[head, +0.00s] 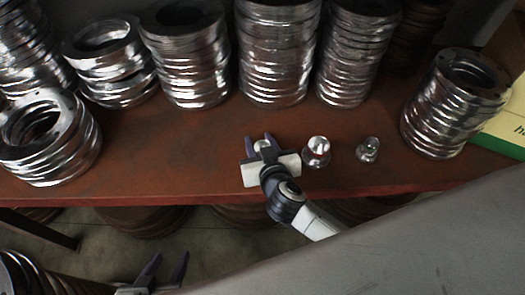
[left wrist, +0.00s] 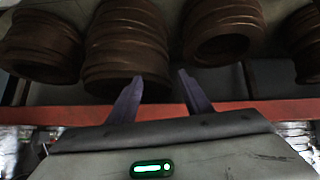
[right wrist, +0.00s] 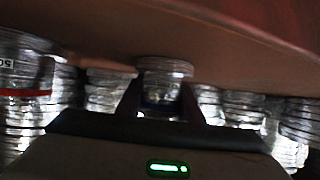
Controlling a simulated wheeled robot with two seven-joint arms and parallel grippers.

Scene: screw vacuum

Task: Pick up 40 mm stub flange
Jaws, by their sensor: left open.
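Small silver stub flanges stand on the red-brown bench: a larger one (head: 317,152) and a smaller one (head: 368,149). No size marks are legible on them, so I cannot tell which is 40 mm. My right gripper (head: 261,140) is low over the bench's front part, left of these two. A small silver flange (right wrist: 165,70) shows between its fingers in the right wrist view; whether the fingers press on it is unclear. My left gripper (head: 169,256) is open and empty, below the bench's front edge; its fingers (left wrist: 160,78) show nothing between them.
Stacks of silver rings line the bench's back (head: 275,60), with more at the left (head: 75,140) and right (head: 450,105). A green and yellow box (head: 505,135) is at the right edge. Brown ring stacks (left wrist: 125,45) stand under the bench.

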